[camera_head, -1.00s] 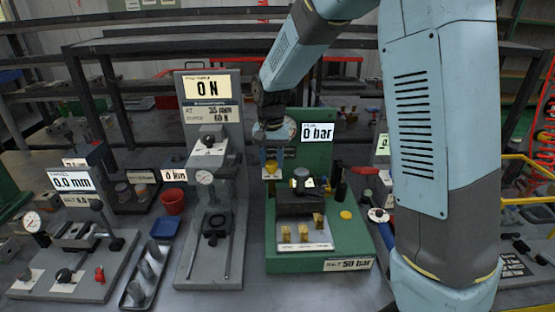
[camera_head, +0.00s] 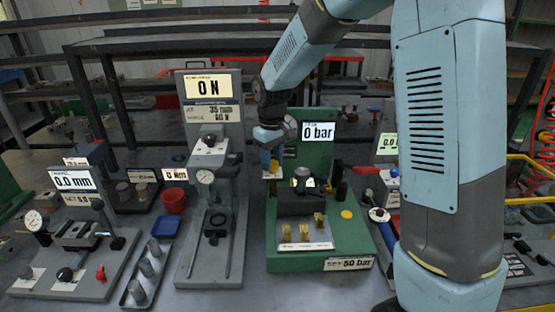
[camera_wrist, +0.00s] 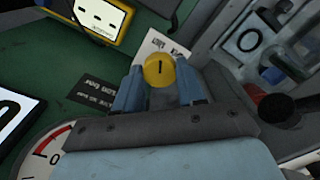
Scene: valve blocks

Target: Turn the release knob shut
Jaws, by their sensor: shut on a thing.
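The release knob (camera_wrist: 159,70) is a round yellow knob with a dark mark on its face. In the wrist view it sits between the two blue fingers of my gripper (camera_wrist: 160,88), which are shut on it. In the head view my gripper (camera_head: 270,165) points down at the left side of the green test stand (camera_head: 318,262), and the knob is mostly hidden there. The stand's display (camera_head: 318,131) reads 0 bar, and a label (camera_head: 348,264) at its front reads 50 bar. A pale label lies behind the knob in the wrist view.
A grey press stand (camera_head: 213,265) with a 0 N display stands close on the left. A red cup (camera_head: 173,201) and a tray of grey cylinders (camera_head: 145,272) are farther left. Brass pieces (camera_head: 302,231) stand on the green stand's plate, with a yellow button (camera_head: 346,214) beside them.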

